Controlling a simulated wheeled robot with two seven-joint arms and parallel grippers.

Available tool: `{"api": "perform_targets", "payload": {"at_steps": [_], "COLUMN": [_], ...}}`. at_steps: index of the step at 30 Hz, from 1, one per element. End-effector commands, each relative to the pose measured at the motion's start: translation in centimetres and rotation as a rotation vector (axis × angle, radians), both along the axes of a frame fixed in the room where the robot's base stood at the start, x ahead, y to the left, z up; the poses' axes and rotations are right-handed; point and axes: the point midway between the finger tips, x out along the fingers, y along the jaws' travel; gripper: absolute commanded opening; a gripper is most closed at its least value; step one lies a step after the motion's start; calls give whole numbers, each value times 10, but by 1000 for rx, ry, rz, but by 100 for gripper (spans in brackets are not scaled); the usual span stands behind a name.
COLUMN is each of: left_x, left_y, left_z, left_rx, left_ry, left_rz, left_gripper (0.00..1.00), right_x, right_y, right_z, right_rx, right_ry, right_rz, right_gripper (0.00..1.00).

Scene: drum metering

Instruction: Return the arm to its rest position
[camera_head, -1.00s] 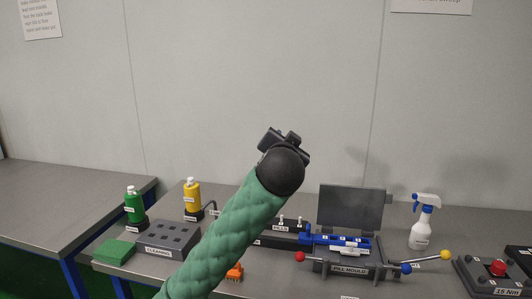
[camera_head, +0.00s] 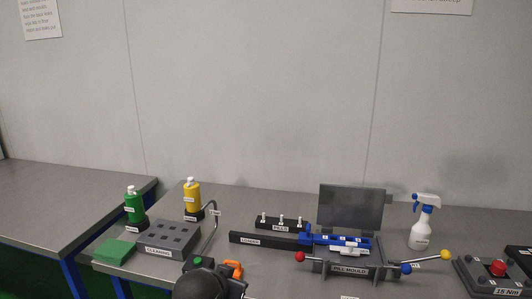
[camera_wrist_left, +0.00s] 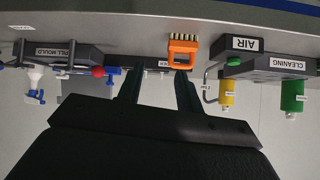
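My left gripper (camera_wrist_left: 158,90) shows in the left wrist view with its two dark fingers spread apart and nothing between them. That view is upside down, with the bench edge across the top. In the head view, a rounded black part of my arm is at the bottom edge, left of centre; the fingers cannot be made out there. An orange brush (camera_wrist_left: 183,50) with pale bristles lies beyond the fingertips, apart from them. It also shows in the head view (camera_head: 235,268), partly hidden behind my arm. My right gripper is in neither view.
The bench carries a pill mould (camera_head: 348,269), a dark loader bar (camera_head: 262,239), a pills rack (camera_head: 280,223), a cleaning block (camera_head: 168,240), green (camera_head: 134,207) and yellow (camera_head: 192,197) bottles, and a spray bottle (camera_head: 422,225). The space above the bench is clear.

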Motion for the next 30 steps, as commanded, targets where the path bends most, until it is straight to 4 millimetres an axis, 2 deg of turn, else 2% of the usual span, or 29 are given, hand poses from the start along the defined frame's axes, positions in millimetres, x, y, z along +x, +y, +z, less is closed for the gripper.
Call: {"api": "perform_targets", "payload": {"at_steps": [1,8,15,20,24,30], "left_x": [-11,-59,-119,-165,-211,-273], "left_y": [6,32,53,61,62,61], "left_z": [-17,-82,-153,-198,-232,-268], "left_rx": [-7,-23,-24,-20,-15,-9], "left_ry": [31,161,316,425,521,640], "left_rz": [11,63,109,129,135,137], "left_gripper": [36,36,36,36,36,36], "right_x": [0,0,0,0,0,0], "right_y": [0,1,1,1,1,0], "right_z": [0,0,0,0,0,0], "right_rx": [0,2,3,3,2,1], "right_ry": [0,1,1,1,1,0], "right_rz": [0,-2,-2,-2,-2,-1], "right_gripper": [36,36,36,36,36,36]}}
